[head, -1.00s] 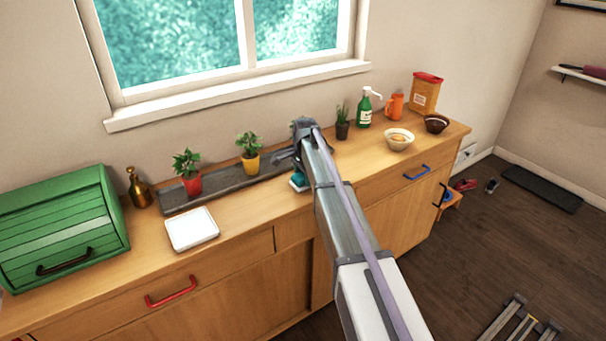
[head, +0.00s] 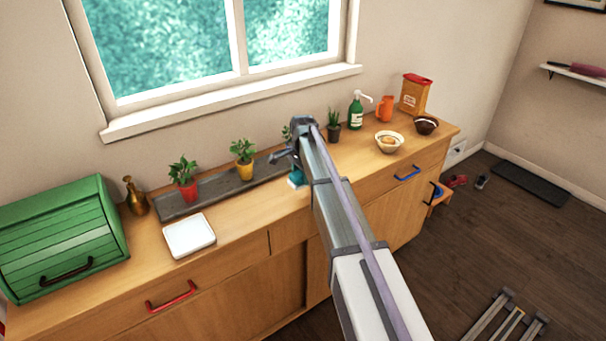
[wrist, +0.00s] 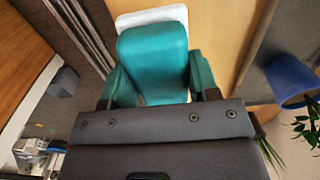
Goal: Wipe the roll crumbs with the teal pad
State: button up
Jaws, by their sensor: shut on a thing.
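The teal pad (head: 296,178) is over the front part of the wooden counter, beside my arm and partly hidden by it. In the wrist view the teal pad (wrist: 153,62) fills the space between my fingers, and my gripper (wrist: 158,78) is shut on it. A white edge (wrist: 150,17) shows beyond the pad; I cannot tell whether it belongs to the pad. I cannot tell whether the pad touches the counter. No crumbs can be made out in either view; my arm hides part of the counter.
Potted plants, red (head: 184,180) and yellow (head: 243,160), stand on a grey strip at the back. A white tray (head: 189,235) and green bread box (head: 62,235) are at left. At right are a bowl (head: 389,142), a green bottle (head: 356,113) and an orange jug (head: 384,108).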

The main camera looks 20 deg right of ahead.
jog(key=shift+r, duration=0.6)
notch_tip(320, 180, up, 3)
jog(key=p, duration=0.3)
jog(key=shift+r, duration=0.15)
